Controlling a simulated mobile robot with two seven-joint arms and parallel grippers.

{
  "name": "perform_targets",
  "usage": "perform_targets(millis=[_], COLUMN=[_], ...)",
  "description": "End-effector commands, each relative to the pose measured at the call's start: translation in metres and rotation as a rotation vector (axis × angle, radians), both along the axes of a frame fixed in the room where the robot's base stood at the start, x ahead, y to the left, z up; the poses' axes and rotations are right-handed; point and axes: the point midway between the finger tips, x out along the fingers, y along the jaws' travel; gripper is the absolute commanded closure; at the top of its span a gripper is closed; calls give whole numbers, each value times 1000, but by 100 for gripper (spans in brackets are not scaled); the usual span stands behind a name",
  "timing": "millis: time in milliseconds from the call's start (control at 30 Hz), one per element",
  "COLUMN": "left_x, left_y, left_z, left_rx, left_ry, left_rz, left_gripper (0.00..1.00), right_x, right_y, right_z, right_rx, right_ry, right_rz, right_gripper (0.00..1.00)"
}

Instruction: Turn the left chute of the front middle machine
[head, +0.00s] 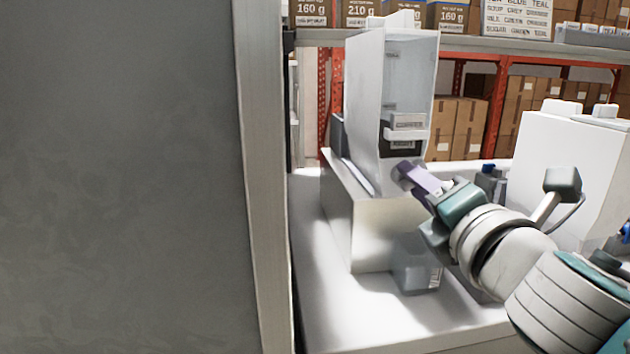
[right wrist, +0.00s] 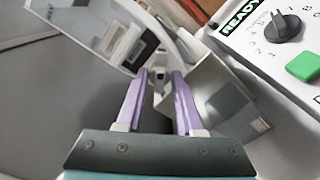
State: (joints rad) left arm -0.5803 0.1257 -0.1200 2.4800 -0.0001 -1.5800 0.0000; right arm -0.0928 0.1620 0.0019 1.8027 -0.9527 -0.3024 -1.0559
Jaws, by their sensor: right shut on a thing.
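A white dispenser machine (head: 364,110) with a clear front stands in the middle of the head view. My right gripper (head: 408,173), with purple fingers, reaches its lower front from the right. In the right wrist view the fingertips (right wrist: 162,74) close around a small grey part, the chute (right wrist: 159,77), low on the machine (right wrist: 97,28). The fingers mostly hide the chute, and I cannot tell how far it is turned. My left gripper is not in view.
A large grey panel (head: 120,170) blocks the left of the head view. The machine stands on a metal box (head: 385,235), with a clear container (head: 415,268) at its foot. Another white machine (head: 565,170) stands at right. A control panel with a dial (right wrist: 283,27) and green button (right wrist: 303,66) shows in the wrist view.

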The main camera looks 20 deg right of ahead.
Motion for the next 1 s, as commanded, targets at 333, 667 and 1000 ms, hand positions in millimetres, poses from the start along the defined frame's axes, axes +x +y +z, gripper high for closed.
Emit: perform_targets(millis=[333,667,1000], left_x=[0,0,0], left_y=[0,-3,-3], left_z=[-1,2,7], left_rx=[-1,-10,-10], left_ry=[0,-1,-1], left_rz=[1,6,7], left_gripper=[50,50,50], right_x=[0,0,0], right_y=[0,0,0], right_z=[-1,-2,-2], right_rx=[320,625,894], right_ry=[-76,-149,-213], right_rz=[-1,-1,0], right_gripper=[100,100,100])
